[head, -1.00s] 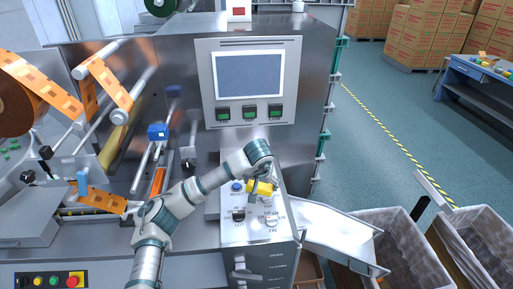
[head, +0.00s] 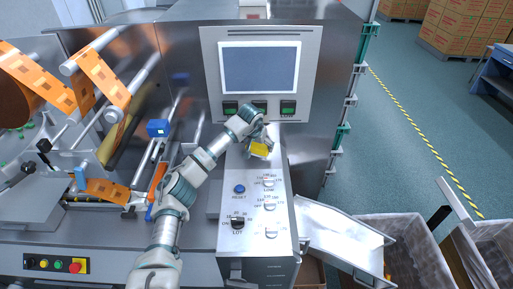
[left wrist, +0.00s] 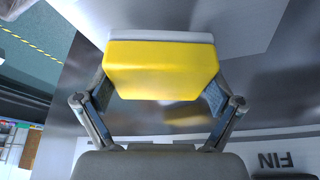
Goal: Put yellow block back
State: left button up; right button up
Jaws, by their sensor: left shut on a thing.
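The yellow block (head: 260,149) is in my left gripper (head: 259,141), above the far end of the machine's sloped control panel (head: 254,196), just below the screen. In the left wrist view the yellow block (left wrist: 162,70) sits between both fingers (left wrist: 160,98), with a pale layer along its far side. The fingers press on its two sides. Whether the block touches the panel cannot be told. My right gripper is not in view.
The panel carries a blue reset button (head: 240,189) and several knobs. A screen (head: 261,67) with green-lit buttons stands behind the gripper. Orange film (head: 108,190) runs over rollers at left. A metal chute (head: 340,231) leads to bins (head: 395,245) at right.

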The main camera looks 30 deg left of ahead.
aim_at(255, 149)
pick_arm(q)
jog(key=shift+w+a+f, duration=0.15)
jog(key=shift+w+a, duration=0.05)
jog(key=shift+a, duration=0.65)
jog(key=shift+s+a+f+p, duration=0.15)
jog(key=shift+f+p, duration=0.1)
jog(key=shift+f, duration=0.4)
jog(key=shift+a+f+p, duration=0.15)
jog(key=shift+f+p, duration=0.05)
jog(key=shift+f, duration=0.4)
jog(key=shift+a+f, duration=0.2)
jog(key=shift+f, duration=0.35)
jog(key=o, duration=1.2)
jog(key=shift+d, duration=0.2)
jog(key=shift+d+r, duration=0.15)
jog(key=shift+d, duration=0.1)
jog(key=shift+r, duration=0.2)
jog(key=b+v, duration=0.1)
jog(key=v, duration=1)
jog(key=shift+r+b, duration=0.25)
jog(key=shift+b, duration=0.1)
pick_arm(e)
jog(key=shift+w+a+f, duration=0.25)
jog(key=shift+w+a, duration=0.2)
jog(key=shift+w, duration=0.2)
pick_arm(q)
jog(key=shift+s+a, duration=0.1)
jog(key=shift+a, duration=0.1)
jog(key=shift+f, duration=0.1)
